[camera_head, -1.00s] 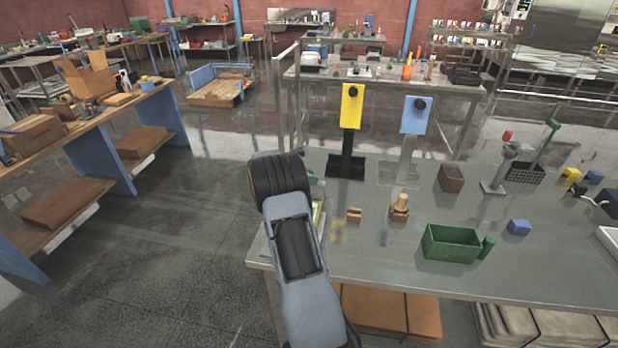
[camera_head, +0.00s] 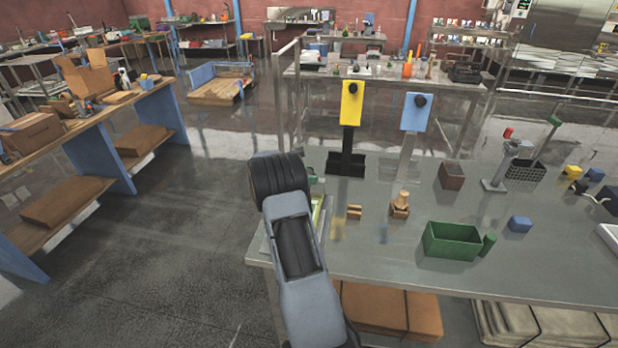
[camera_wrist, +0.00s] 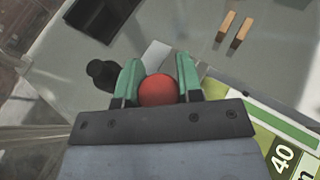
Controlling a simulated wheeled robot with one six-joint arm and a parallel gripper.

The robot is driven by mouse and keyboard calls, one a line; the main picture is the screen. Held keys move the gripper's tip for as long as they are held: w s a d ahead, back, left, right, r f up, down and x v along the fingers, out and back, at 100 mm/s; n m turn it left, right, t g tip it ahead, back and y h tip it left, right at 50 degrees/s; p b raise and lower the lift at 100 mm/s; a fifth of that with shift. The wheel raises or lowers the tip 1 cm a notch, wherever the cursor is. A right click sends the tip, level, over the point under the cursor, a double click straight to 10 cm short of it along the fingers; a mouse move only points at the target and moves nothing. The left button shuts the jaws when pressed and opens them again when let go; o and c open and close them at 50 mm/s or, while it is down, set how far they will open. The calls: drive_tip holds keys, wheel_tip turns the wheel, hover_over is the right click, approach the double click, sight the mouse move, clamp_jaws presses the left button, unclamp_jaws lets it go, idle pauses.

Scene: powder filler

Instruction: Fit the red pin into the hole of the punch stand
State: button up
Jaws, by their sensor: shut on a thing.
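In the wrist view, my gripper (camera_wrist: 158,84) has its two green fingers closed on a round red piece, the red pin (camera_wrist: 158,91). Only its rounded red end shows; the rest is hidden below. A black round-topped piece (camera_wrist: 102,73) stands just left of the fingers, apart from the pin. A pale grey flat piece (camera_wrist: 155,54) lies just beyond the fingertips. I cannot tell whether either belongs to the punch stand, and no hole is visible.
A yellow-plated stand (camera_head: 351,104) and a blue-plated stand (camera_head: 416,112) rise behind. A green bin (camera_head: 452,241) is farther right. A green-and-white labelled item (camera_wrist: 275,125) lies near the gripper.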

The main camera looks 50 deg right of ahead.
drive_tip(key=shift+f, duration=0.1)
drive_tip(key=o, duration=1)
drive_tip(key=shift+a, duration=0.1)
drive_tip(key=b+v, duration=0.2)
drive_tip(key=v, duration=1.1)
drive_tip(key=shift+w+a+b, duration=0.15)
drive_tip(key=shift+a+b, duration=0.15)
drive_tip(key=shift+b, duration=0.1)
